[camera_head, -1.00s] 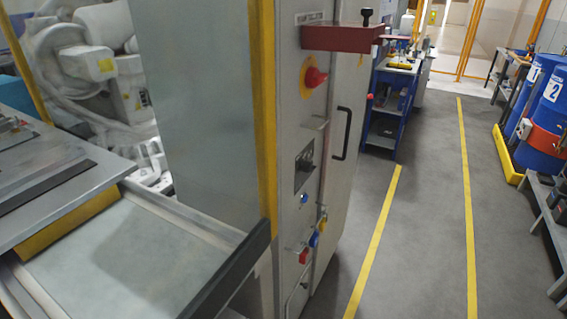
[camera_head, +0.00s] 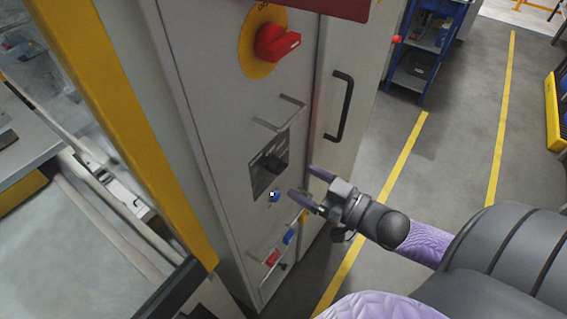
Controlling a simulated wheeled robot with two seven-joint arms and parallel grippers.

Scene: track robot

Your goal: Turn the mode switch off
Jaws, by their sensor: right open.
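The mode switch (camera_head: 271,163) is a black knob on a dark square plate on the front of the grey cabinet. Its exact setting is too small to read. My right gripper (camera_head: 305,182) comes in from the right, just right of and slightly below the switch plate. Its two purple fingers are spread apart with nothing between them, and they point left toward the panel. It does not appear to touch the switch. My left gripper is out of view.
A red rotary switch on a yellow disc (camera_head: 272,44) sits above. A small blue button (camera_head: 274,196) is just below the plate. Blue (camera_head: 289,236) and red (camera_head: 271,258) padlock-like items hang lower. A black door handle (camera_head: 340,106) stands out at right.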

